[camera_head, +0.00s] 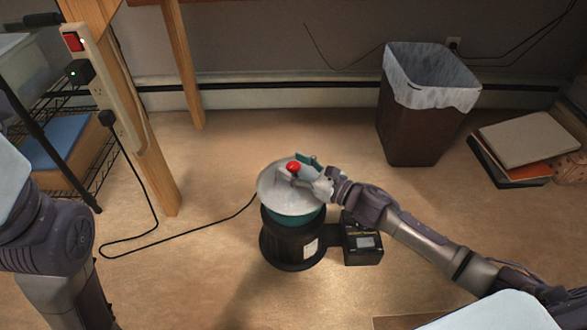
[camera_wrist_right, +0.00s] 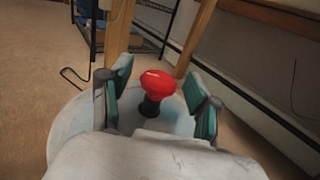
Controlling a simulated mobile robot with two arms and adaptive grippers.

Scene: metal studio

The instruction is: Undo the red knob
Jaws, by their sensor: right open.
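The red knob (camera_head: 293,167) sits on a dark stem at the middle of a round whitish lid (camera_head: 270,190). The lid tops a dark drum-shaped machine (camera_head: 290,240) on the floor. My right gripper (camera_head: 300,166) reaches in from the right, just over the lid. In the right wrist view, the red knob (camera_wrist_right: 157,82) stands upright between the two teal-padded fingers of my right gripper (camera_wrist_right: 160,98), with gaps on both sides. The fingers are open. My left arm shows at the left edge of the head view, but its gripper is out of view.
A black box (camera_head: 362,245) adjoins the machine at right. A black cord (camera_head: 180,235) runs from it to a power strip (camera_head: 105,90) on a wooden leg. A lined trash bin (camera_head: 425,110) and stacked books (camera_head: 525,145) stand at back right.

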